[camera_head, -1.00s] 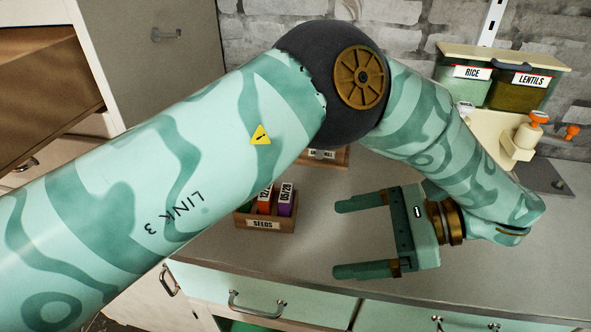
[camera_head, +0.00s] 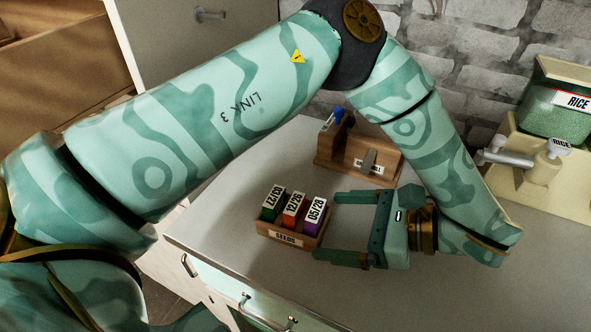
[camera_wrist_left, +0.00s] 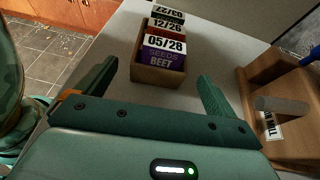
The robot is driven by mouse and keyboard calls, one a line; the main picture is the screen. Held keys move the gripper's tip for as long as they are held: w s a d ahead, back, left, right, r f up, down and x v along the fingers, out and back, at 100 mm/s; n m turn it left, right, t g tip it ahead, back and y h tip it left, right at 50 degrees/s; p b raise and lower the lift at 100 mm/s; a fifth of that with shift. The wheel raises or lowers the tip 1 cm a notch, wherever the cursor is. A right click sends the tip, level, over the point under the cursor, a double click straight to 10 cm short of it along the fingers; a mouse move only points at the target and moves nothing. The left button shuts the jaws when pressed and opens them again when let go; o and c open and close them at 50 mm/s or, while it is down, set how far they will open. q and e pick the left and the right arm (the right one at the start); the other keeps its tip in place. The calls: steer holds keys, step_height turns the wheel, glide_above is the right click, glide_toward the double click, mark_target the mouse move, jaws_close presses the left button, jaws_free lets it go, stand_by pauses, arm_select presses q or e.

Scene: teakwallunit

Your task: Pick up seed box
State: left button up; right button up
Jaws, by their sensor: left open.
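The seed box (camera_head: 284,239) is a small open wooden box with a SEEDS label, standing on the counter. It holds a green, an orange and a purple packet (camera_head: 314,213). In the left wrist view the box (camera_wrist_left: 160,76) lies ahead, its near end in front of the gap between my fingers. My left gripper (camera_head: 325,226) is open and empty, its fingertips close to the right end of the box, one on each side. I cannot tell whether they touch it. My right gripper is not in view.
A rice container (camera_head: 560,110) on a cream stand is at the right.

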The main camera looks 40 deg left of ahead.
mark_target(324, 223)
arm_select(q)
steer(key=x, duration=0.5)
steer(key=shift+s+a+b, duration=0.15)
steer(key=shift+a+b, duration=0.15)
steer(key=shift+b, duration=0.1)
steer(key=c, duration=1.5)
